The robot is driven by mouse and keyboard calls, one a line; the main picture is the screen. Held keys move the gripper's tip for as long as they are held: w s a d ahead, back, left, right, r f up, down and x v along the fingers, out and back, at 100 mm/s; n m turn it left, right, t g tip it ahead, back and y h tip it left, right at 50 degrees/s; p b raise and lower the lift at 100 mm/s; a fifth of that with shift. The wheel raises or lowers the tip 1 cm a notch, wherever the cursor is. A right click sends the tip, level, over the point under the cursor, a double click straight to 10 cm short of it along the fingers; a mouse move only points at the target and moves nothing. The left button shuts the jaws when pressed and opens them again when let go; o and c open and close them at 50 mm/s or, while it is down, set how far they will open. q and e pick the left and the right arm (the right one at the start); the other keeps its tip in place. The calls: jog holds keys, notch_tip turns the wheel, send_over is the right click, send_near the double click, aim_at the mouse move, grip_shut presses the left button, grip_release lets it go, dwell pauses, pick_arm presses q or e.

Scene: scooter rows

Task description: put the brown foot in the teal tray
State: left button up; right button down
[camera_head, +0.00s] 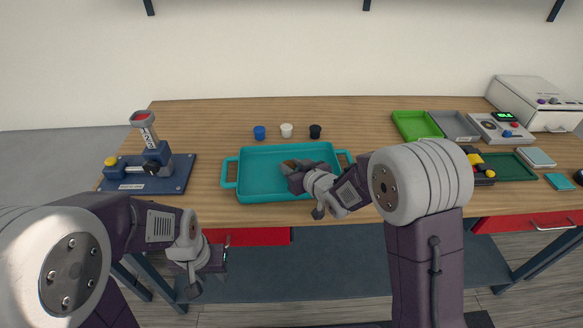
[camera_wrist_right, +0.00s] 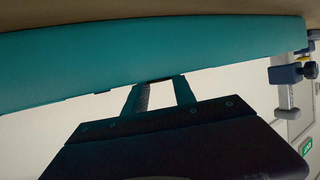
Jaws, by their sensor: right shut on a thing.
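The teal tray (camera_head: 240,187) lies near the middle of the table's front part, and its wall (camera_wrist_right: 150,55) spans the right wrist view. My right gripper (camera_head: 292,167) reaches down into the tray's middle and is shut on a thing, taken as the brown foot. The hand and tray wall hide most of this thing, so I cannot tell whether it touches the tray floor. No other brown foot shows. My left gripper (camera_head: 222,257) hangs low in front of the table edge, away from the tray; its jaw opening is unclear.
Blue (camera_head: 259,132), white (camera_head: 287,130) and black (camera_head: 315,131) feet stand behind the tray. A blue press-like fixture (camera_head: 150,170) stands left. Green (camera_head: 415,125) and grey (camera_head: 453,125) trays, a control box (camera_head: 500,130) and a white machine (camera_head: 535,103) fill the right side.

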jog(key=shift+s, duration=0.1)
jog(key=shift+f, duration=0.1)
jog(key=c, duration=1)
grip_release()
jog(key=shift+c, duration=0.2)
